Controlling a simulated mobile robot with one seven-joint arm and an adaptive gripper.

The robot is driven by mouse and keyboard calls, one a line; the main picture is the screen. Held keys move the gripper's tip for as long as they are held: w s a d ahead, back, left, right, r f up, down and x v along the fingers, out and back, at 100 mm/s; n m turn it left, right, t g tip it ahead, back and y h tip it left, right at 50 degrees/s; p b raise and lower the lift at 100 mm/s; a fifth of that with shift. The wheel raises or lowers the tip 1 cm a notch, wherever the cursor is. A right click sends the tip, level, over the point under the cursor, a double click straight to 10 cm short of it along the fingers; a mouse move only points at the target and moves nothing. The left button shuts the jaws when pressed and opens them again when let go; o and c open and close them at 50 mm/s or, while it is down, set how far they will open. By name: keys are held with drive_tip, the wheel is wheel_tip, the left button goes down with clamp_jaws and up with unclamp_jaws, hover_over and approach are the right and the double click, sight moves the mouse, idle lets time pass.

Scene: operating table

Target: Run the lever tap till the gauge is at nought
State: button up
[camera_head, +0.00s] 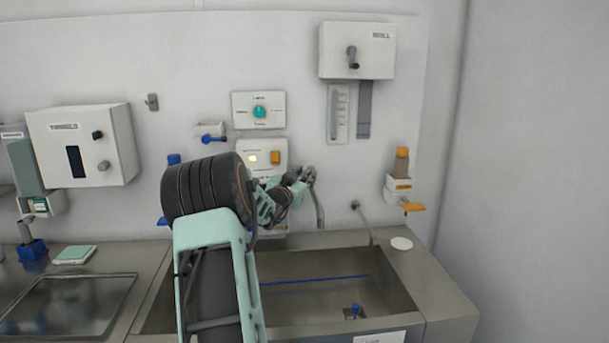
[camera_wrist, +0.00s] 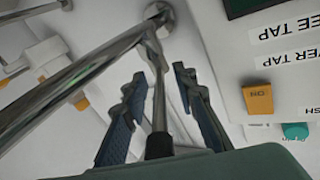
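My gripper (camera_head: 305,178) is at the wall above the sink, near the curved tap spout (camera_head: 319,208). In the wrist view my gripper (camera_wrist: 160,76) has its two blue-padded fingers apart. A thin metal lever with a dark end (camera_wrist: 158,145) lies between them, with gaps visible on both sides. The thick chrome tap pipe (camera_wrist: 70,88) crosses the left of that view. A dark display (camera_wrist: 250,6) shows only its edge at the top right, above labels ending in "TAP"; no reading shows. In the head view my arm hides part of this panel.
An orange ON switch (camera_wrist: 258,98) sits close right of my fingers; it also shows in the head view (camera_head: 275,157). A teal knob (camera_head: 259,111) is above. The sink basin (camera_head: 385,285) lies below. A bottle dispenser (camera_head: 402,165) hangs at the right.

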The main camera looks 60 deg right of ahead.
clamp_jaws()
drive_tip(key=shift+s+b, duration=0.1)
drive_tip(key=shift+b, duration=0.4)
